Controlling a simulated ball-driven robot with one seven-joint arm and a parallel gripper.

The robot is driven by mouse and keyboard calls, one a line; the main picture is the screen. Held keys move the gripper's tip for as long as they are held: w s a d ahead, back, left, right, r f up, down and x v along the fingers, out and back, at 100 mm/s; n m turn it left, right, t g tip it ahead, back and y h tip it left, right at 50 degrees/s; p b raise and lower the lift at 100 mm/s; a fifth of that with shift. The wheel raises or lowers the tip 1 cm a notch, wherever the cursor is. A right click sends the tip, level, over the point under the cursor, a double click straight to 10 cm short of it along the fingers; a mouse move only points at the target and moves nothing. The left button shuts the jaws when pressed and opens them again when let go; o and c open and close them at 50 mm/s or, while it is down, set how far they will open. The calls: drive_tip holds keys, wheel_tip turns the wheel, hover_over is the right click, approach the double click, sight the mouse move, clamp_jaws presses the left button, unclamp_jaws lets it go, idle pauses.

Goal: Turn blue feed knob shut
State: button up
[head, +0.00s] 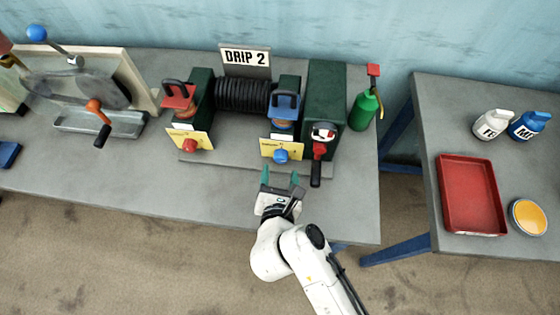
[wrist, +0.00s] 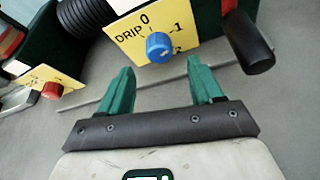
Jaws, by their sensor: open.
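The blue feed knob (head: 281,156) sits on the front of a yellow dial plate (head: 288,145) at the right part of the DRIP 2 machine. In the wrist view the blue knob (wrist: 159,47) is near the top centre, on a yellow plate (wrist: 128,40) marked 0, 1, 2 and DRIP. I cannot tell for sure which mark the knob points to. My gripper (head: 280,178) is open and empty just in front of the knob. Its green fingers (wrist: 160,72) point at the plate, one on each side of the knob's line, apart from it.
A red knob (head: 190,145) on another yellow plate is to the left. A black-handled red crank (head: 317,168) stands close right of the blue knob. A green oil can (head: 363,110) is farther right. The front of the grey table (head: 200,195) is clear.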

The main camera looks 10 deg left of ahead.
sight(280, 161)
drive_tip(key=shift+x, duration=2.35)
drive_tip(key=c, duration=1.1)
